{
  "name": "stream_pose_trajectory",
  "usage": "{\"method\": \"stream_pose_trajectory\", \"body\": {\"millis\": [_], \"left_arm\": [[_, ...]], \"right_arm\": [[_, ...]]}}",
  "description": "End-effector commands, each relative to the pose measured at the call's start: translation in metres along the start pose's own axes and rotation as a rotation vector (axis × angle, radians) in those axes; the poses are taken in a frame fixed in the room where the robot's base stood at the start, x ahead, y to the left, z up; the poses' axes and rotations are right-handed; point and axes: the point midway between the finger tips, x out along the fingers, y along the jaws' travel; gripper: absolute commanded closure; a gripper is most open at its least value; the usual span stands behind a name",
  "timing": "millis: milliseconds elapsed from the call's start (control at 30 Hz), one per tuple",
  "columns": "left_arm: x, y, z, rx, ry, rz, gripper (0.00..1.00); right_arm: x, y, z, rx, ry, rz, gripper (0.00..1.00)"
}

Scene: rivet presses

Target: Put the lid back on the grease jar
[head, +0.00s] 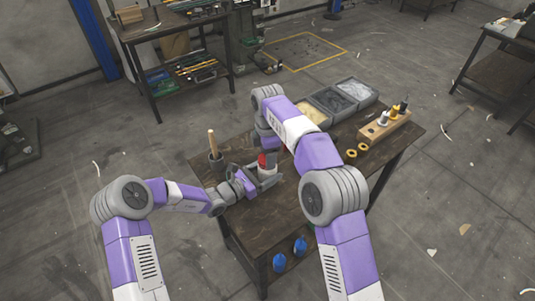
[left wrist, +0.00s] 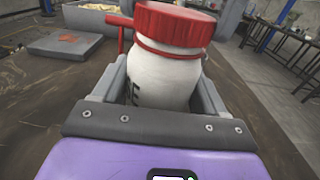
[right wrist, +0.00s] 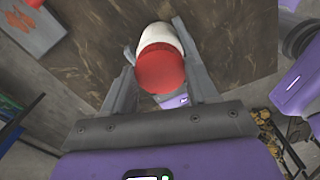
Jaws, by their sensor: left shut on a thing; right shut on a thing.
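The grease jar is white with dark lettering and stands upright on the table; it shows in the left wrist view (left wrist: 165,80) and the head view (head: 267,174). The red lid (left wrist: 175,24) is at the jar's mouth, with a thin red band around the neck below it. I cannot tell whether it is fully seated. My left gripper (left wrist: 160,92) is shut on the jar's body, one finger on each side. My right gripper (right wrist: 157,48) is shut on the red lid (right wrist: 160,70) from above, its fingers on both sides. The head view partly hides both grippers.
A grey block with a red mark (left wrist: 68,44) lies near the jar. A pot with a wooden handle (head: 212,145) stands at the left. Grey bins (head: 330,103), a wooden rack of bottles (head: 385,124) and yellow rings (head: 357,151) are farther right.

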Motion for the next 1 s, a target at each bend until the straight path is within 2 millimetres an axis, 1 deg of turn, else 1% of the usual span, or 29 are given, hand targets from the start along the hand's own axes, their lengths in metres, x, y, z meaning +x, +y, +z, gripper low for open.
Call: {"method": "stream_pose_trajectory", "body": {"millis": [100, 667, 1000], "left_arm": [[0.0000, 0.0001, 0.0002, 0.000, 0.000, 0.000, 1.00], [-0.0001, 0.0001, 0.0000, 0.000, 0.000, 0.000, 1.00], [-0.0002, 0.0003, -0.0002, 0.000, 0.001, 0.001, 1.00]], "right_arm": [[-0.0008, -0.0001, -0.0001, 0.230, -0.001, 0.003, 0.69], [-0.0001, -0.0011, -0.0011, 1.357, 0.000, 0.005, 0.69], [0.0001, -0.0010, -0.0019, 2.048, 0.002, 0.006, 0.69]]}}
